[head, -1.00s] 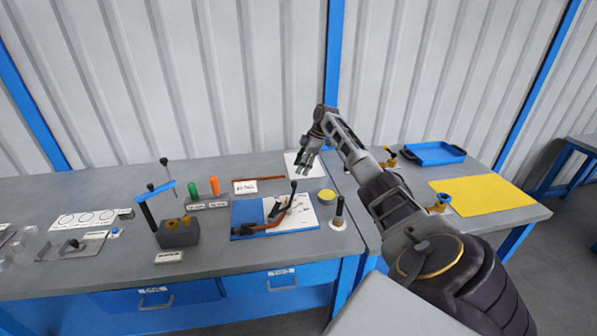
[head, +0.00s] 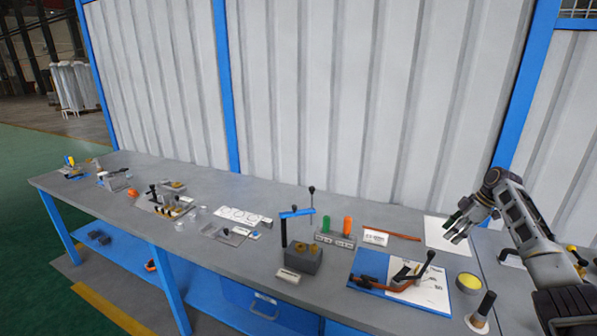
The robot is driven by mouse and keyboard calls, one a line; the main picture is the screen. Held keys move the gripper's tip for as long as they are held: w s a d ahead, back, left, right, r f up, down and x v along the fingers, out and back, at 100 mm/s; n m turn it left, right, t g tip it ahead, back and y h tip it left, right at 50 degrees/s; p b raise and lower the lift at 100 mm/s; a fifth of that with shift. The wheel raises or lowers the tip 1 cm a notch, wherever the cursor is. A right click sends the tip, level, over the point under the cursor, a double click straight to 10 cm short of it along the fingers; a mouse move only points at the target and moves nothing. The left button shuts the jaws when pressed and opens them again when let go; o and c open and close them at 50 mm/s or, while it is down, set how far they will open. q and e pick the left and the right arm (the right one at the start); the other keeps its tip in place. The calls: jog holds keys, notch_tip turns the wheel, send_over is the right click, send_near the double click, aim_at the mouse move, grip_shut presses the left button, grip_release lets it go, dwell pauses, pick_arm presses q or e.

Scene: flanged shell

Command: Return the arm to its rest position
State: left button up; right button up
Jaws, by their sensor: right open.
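My right gripper (head: 458,228) is at the right of the head view, at the end of my right arm (head: 530,230) that comes in from the right edge. It is open, with nothing seen between its fingers. It is over or in front of a white sheet (head: 440,243) at the back of the bench; I cannot tell how high above it. My left gripper is not in view.
The grey bench (head: 215,255) runs to the far left. A grey block (head: 303,258) with a blue-armed stand is left.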

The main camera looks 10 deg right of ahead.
jog(key=shift+r, duration=0.15)
notch_tip(320, 180, up, 9)
jog(key=p, duration=0.9)
jog(key=shift+r+p, duration=0.35)
jog(key=shift+p, duration=0.15)
